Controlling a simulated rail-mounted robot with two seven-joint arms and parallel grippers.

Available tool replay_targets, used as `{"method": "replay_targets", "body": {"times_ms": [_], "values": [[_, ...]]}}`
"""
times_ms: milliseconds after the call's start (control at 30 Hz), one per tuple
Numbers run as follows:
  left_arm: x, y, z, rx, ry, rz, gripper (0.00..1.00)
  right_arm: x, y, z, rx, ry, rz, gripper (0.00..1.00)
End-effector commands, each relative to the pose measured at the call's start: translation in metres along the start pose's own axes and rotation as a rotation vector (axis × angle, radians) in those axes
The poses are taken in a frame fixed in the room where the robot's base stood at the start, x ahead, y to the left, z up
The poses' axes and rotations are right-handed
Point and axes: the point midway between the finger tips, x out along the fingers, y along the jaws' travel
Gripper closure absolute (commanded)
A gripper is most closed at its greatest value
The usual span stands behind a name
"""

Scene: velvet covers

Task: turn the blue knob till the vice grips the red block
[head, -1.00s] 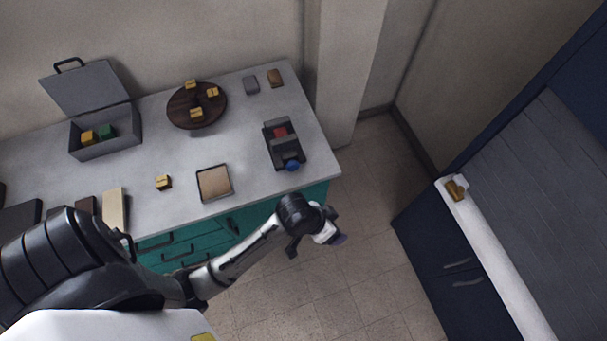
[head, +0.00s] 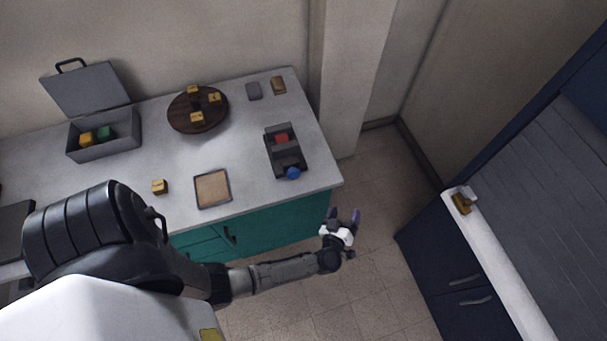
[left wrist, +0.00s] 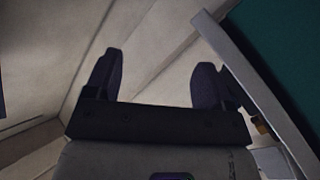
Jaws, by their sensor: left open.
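The dark vice (head: 285,153) lies on the grey counter near its right edge. The red block (head: 281,139) sits in it toward the far end; whether the jaws touch it is too small to tell. The blue knob (head: 293,173) is at the vice's near end, by the counter's front edge. My left gripper (head: 344,215) is open and empty, off the counter, to the right of and nearer than the knob. Its two dark fingers also show apart in the left wrist view (left wrist: 155,80), with nothing between them. My right gripper is not in view.
On the counter (head: 240,140) are a framed tan pad (head: 213,189), a yellow cube (head: 160,187), a round wooden board (head: 183,125) with several cubes, and an open grey box (head: 80,149). Floor is free right of the counter. A dark blue cabinet (head: 440,250) stands further right.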

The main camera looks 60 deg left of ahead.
Motion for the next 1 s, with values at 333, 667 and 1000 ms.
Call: {"method": "replay_targets", "body": {"times_ms": [333,667,1000], "values": [[-0.033,-0.083,-0.051,0.232,0.298,-0.558,0.24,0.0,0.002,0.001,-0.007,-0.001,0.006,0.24],[-0.041,-0.096,-0.067,0.393,0.333,-0.686,0.24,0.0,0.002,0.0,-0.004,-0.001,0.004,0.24],[0.001,-0.126,-0.091,0.395,0.335,-0.683,0.24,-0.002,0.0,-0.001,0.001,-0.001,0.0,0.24]]}}
